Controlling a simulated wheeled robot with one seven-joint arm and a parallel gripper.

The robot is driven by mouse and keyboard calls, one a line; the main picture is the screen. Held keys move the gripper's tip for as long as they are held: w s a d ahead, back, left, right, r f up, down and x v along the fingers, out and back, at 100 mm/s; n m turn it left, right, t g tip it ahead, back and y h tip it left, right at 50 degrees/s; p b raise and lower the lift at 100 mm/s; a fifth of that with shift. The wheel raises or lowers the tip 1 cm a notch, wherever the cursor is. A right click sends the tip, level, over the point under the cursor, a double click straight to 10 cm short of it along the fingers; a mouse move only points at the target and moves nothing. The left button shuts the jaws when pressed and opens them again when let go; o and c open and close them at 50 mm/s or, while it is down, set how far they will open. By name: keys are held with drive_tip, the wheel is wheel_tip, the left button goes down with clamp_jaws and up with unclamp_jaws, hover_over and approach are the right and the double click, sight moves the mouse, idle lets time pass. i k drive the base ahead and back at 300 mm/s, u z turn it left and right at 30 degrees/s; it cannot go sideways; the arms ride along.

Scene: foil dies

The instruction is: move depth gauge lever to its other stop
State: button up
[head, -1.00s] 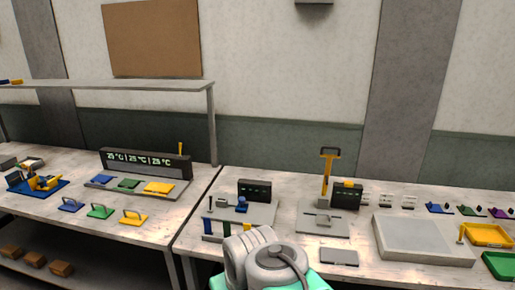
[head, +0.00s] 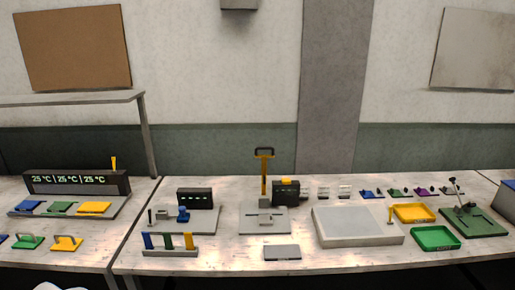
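No part is clearly labelled as the depth gauge, so I cannot tell for sure which lever is its own. A grey stand (head: 277,222) with a black display box (head: 286,193) carries an upright yellow lever with a dark loop handle (head: 264,168). To its left, a grey base (head: 205,220) holds a black display (head: 195,198), a blue block (head: 183,215) and a short thin post at its left end. At the far right, a green plate (head: 480,224) carries a dark rod (head: 455,190) with a knob, slightly tilted.
A large grey slab (head: 355,226), a yellow tray (head: 414,212) and a green tray (head: 435,238) lie on the right bench. A rack with blue, green and yellow uprights (head: 168,243) and a small grey plate (head: 282,253) are near its front edge. A gap separates the left bench.

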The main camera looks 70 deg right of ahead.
sight(264, 157)
drive_tip(key=u, duration=0.05)
drive_tip(key=i, duration=1.1)
drive_tip(key=z, duration=1.75)
